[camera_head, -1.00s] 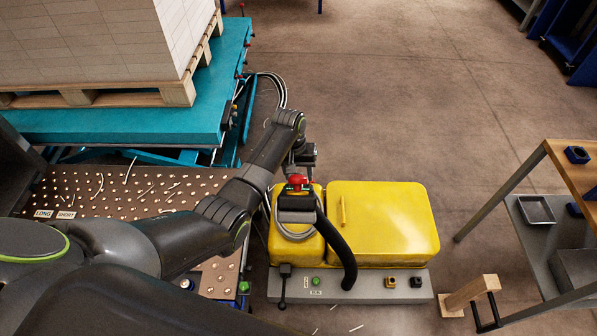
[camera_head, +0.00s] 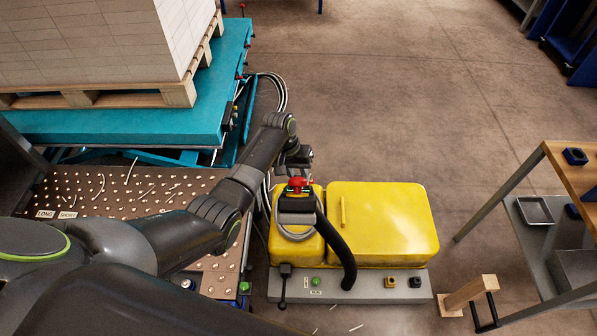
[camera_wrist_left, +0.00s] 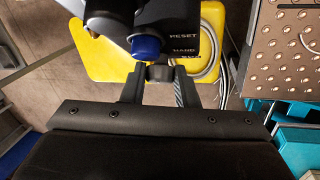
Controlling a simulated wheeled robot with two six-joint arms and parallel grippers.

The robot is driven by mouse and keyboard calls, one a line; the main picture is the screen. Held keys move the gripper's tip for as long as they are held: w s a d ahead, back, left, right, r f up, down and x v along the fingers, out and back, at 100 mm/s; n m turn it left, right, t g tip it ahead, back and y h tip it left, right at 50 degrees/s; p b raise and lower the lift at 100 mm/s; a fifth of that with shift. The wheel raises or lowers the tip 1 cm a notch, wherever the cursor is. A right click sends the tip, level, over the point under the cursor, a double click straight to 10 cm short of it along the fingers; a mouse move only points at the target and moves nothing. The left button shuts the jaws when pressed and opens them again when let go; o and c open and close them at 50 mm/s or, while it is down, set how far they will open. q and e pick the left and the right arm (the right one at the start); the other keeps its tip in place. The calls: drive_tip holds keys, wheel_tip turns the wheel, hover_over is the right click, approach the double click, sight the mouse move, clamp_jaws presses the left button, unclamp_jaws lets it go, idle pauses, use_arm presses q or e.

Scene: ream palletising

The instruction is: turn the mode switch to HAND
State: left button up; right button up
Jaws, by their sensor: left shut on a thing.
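In the left wrist view, the mode switch (camera_wrist_left: 159,71) is a small black knob on a dark control box (camera_wrist_left: 205,38). The box face carries RESET and HAND lettering, with another line below HAND that is hard to read. A blue button (camera_wrist_left: 146,47) sits beside the knob. My left gripper (camera_wrist_left: 159,76) has its two fingers on either side of the knob, shut on it. Which way the knob points is hidden by the fingers. My right gripper is not in view.
The yellow machine (camera_head: 383,222) with a red knob (camera_head: 297,184) and black hose (camera_head: 338,250) stands just right of my left arm. A teal lift table (camera_head: 130,124) with a loaded pallet is at left. A workbench (camera_head: 574,172) stands at right. Open floor lies beyond the machine.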

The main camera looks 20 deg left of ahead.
use_arm(q)
drive_tip(key=shift+a+m+h, duration=0.2)
drive_tip(key=shift+m+h, duration=0.3)
drive_tip(key=shift+h, duration=0.1)
drive_tip(key=shift+a+f+m+h+b, duration=0.15)
drive_tip(key=shift+m+h+b, duration=0.2)
drive_tip(key=shift+m+h, duration=0.2)
drive_tip(key=shift+w+f+m+h+b, duration=0.1)
drive_tip(key=shift+f+m+h+b, duration=0.05)
drive_tip(key=shift+m+h+b, duration=0.85)
drive_tip(key=shift+m+g+h+b, duration=0.35)
drive_tip(key=shift+h+b, duration=0.1)
drive_tip(key=shift+b, duration=0.3)
drive_tip(key=shift+r, duration=0.2)
drive_tip(key=o, duration=1)
drive_tip(key=shift+a, duration=0.1)
